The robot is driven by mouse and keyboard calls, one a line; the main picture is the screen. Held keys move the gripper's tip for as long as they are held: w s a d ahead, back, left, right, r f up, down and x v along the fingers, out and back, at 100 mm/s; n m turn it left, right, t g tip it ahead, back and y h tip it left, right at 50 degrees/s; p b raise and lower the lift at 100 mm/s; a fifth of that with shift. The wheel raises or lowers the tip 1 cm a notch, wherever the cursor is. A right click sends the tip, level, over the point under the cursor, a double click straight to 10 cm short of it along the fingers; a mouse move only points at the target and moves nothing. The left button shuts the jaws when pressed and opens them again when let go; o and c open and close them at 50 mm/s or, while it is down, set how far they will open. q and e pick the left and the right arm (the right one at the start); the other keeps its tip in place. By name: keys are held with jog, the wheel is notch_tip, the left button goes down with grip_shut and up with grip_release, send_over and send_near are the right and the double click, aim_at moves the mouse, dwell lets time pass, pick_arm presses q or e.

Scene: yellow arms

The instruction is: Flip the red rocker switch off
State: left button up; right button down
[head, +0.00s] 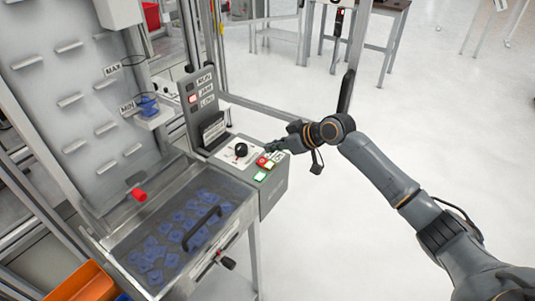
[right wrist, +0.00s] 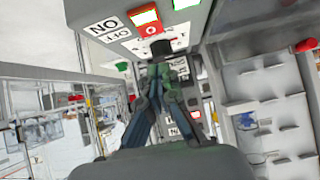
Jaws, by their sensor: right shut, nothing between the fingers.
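A grey control box (head: 275,185) stands at the right of the machine. On its sloped top is a small red control (head: 262,161) next to lit green ones and an ON/OFF label. In the right wrist view a red control (right wrist: 151,30) and the ON/OFF label (right wrist: 108,31) show at the top. I cannot tell the rocker's position. My right gripper (head: 272,148) is at the box's far edge, close to the red control. In the right wrist view its fingers (right wrist: 158,70) are together and empty, near the panel; contact is unclear. My left gripper is out of view.
A black knob (head: 241,149) sits left of the red control. An upright panel with indicator lamps (head: 205,99) rises behind. A clear-lidded bin (head: 130,241) with blue parts and a black handle lies in front.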

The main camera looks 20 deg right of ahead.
aim_at(259, 159)
jog(key=f, duration=0.1)
jog(key=w+f, duration=0.1)
jog(key=a+f+p, duration=0.1)
jog(key=shift+w+f, duration=0.25)
jog(key=shift+f, duration=0.75)
jog(key=shift+a, duration=0.1)
jog(key=shift+f, duration=0.1)
jog(key=shift+w+f+b, duration=0.1)
jog(key=shift+f+b, duration=0.15)
jog(key=shift+b, duration=0.15)
jog(key=shift+w+a, duration=0.1)
jog(key=shift+a, duration=0.05)
